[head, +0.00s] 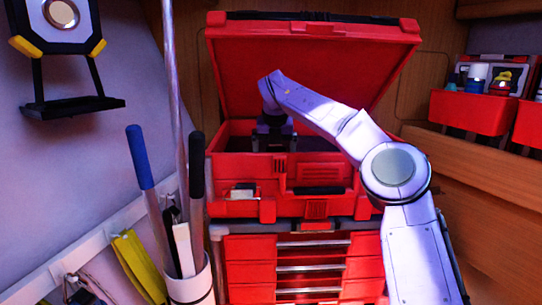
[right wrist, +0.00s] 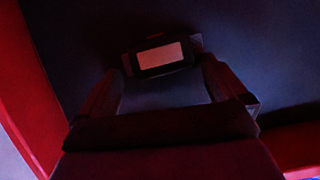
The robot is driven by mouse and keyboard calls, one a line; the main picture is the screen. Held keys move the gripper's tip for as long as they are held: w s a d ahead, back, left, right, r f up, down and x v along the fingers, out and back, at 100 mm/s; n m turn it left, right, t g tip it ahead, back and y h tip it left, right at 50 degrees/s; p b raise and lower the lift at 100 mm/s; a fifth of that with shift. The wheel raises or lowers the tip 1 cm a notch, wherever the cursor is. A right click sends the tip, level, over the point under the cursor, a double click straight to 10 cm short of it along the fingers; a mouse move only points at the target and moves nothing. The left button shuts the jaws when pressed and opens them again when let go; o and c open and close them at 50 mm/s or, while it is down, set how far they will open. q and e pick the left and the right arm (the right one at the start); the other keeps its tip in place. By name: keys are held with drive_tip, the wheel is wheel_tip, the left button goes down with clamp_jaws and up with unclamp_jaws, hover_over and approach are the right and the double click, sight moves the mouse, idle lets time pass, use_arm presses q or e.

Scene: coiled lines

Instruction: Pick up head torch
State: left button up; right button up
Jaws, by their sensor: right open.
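In the right wrist view, a small dark block with a pale pinkish rectangular face (right wrist: 162,54) lies on the dark floor of the red box; it looks like the head torch, but the dim light hides its details. My right gripper (right wrist: 163,80) is open, its two fingers pointing toward the block from either side. I cannot tell whether they touch it. In the head view my right gripper (head: 274,139) reaches down into the open red toolbox (head: 232,165), and the front wall hides its fingertips. My left gripper is not in view.
The toolbox's raised lid (head: 310,70) stands behind my arm. Below is a red drawer cabinet (head: 250,262). A white holder (head: 190,287) with long-handled tools stands at left. Red bins (head: 470,112) sit on a wooden shelf at right. The box's red wall (right wrist: 25,95) is close on the left.

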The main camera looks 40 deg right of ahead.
sight(276, 150)
drive_tip(key=shift+s+d+f, duration=0.15)
drive_tip(key=shift+s+d, duration=0.1)
drive_tip(key=shift+d, duration=0.05)
drive_tip(key=shift+s+a, duration=0.1)
drive_tip(key=shift+s, duration=0.15)
drive_tip(key=c, duration=1.1)
drive_tip(key=shift+a+r, duration=0.2)
drive_tip(key=shift+r, duration=0.05)
drive_tip(key=shift+c, duration=0.8)
drive_tip(key=shift+w+a+r, duration=0.1)
drive_tip(key=shift+a, duration=0.15)
drive_tip(key=shift+d+r, duration=0.25)
drive_tip(key=shift+r, duration=0.1)
drive_tip(key=v, duration=0.3)
drive_tip(key=shift+w+d+r+b, duration=0.1)
drive_tip(key=shift+w+d+b, duration=0.1)
drive_tip(key=shift+d+b, duration=0.1)
use_arm(q)
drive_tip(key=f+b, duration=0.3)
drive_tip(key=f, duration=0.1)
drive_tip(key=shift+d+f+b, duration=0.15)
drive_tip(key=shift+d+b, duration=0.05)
drive_tip(key=shift+b, duration=0.2)
use_arm(e)
drive_tip(key=s+a+r, duration=0.9)
drive_tip(key=s, duration=0.1)
drive_tip(key=shift+s+r, duration=0.15)
drive_tip(key=shift+s, duration=0.05)
